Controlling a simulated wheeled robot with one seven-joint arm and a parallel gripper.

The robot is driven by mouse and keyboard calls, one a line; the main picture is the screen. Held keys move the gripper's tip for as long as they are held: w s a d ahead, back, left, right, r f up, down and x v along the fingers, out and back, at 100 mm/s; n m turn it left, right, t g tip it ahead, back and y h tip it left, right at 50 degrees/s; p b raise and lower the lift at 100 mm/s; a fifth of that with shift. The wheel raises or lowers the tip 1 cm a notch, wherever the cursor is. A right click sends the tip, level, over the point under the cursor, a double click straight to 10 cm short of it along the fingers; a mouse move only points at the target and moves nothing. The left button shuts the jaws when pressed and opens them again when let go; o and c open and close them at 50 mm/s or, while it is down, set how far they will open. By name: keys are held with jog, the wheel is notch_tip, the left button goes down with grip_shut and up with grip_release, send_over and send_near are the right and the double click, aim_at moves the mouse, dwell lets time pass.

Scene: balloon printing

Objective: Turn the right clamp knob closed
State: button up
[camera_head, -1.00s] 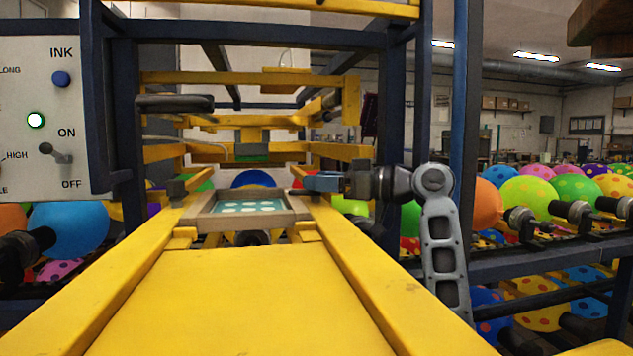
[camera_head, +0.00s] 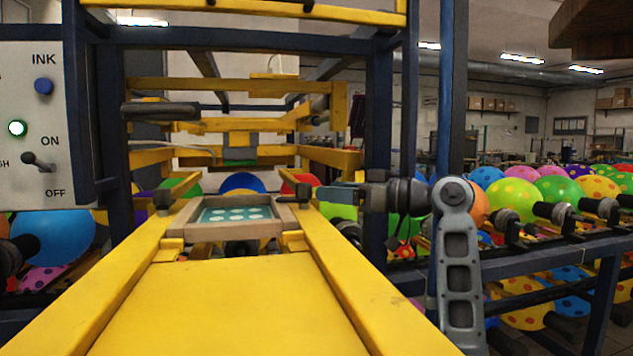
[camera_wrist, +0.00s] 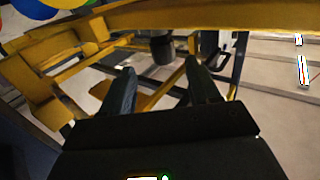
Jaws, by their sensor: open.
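The right clamp knob (camera_head: 304,193) is a small dark cylinder on the right rail, at the right side of the wooden screen frame (camera_head: 191,231). In the wrist view a dark round knob (camera_wrist: 162,48) shows just beyond and between my fingertips. My gripper (camera_head: 322,193) lies sideways just right of the right knob, its fingers pointing left. The wrist view shows the fingers (camera_wrist: 160,68) spread apart with nothing held between them. The left clamp knob (camera_head: 163,199) stands on the opposite side of the frame. I cannot tell how far the right knob is turned.
Yellow rails (camera_head: 350,275) flank a yellow bed (camera_head: 240,305) in front. A dark blue post (camera_head: 378,150) rises behind my arm. A control panel (camera_head: 30,120) with a lit green light is at left. Racks of balloons (camera_head: 520,200) stand at right.

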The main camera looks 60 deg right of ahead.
aim_at(298, 188)
jog(key=m+h+p, duration=0.1)
jog(key=p, duration=0.1)
jog(key=w+a+r+h+p, duration=0.1)
jog(key=shift+m+p, duration=0.4)
jog(key=a+m+h+p, duration=0.1)
jog(key=h+p, duration=0.1)
jog(key=p, duration=0.1)
jog(key=shift+w, duration=0.1)
jog(key=shift+a+f+m+g+h+p, duration=0.2)
jog(key=shift+a+m+g+h+p, duration=0.15)
jog(key=shift+h, duration=0.45)
jog(key=shift+p+x, duration=0.65)
jog(key=shift+x, duration=3.2)
jog(key=shift+d, duration=0.1)
jog(key=shift+c, duration=0.2)
jog(key=c, duration=0.9)
jog(key=shift+f, duration=0.15)
